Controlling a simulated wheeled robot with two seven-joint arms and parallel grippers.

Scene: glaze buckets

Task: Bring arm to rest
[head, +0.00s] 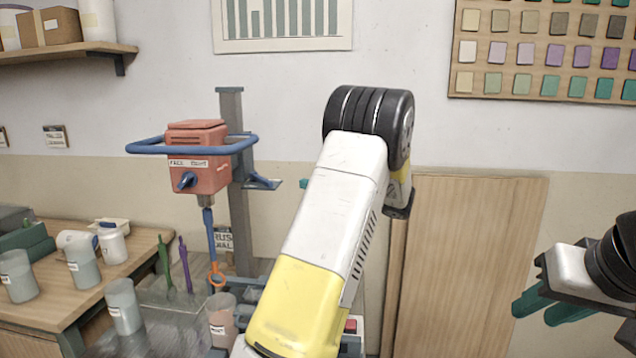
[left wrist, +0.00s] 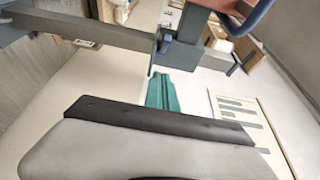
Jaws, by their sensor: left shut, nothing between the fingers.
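My left arm (head: 330,220), white and yellow with a black joint at its top, rises through the middle of the head view. It hides most of my left gripper; a small teal bit left of the arm looks like its fingertip (head: 304,184). In the left wrist view the teal fingers of my left gripper (left wrist: 172,88) are together, with nothing between them. My right gripper (head: 553,305) is at the right edge of the head view. Its two teal fingers stand apart, pointing left, and are empty.
A red mixer (head: 197,160) with a blue ring guard hangs on a grey post (head: 238,190) left of my left arm. Several pale buckets (head: 124,305) stand below at left, some on a wooden table (head: 140,250). A wooden panel (head: 470,270) leans against the wall behind.

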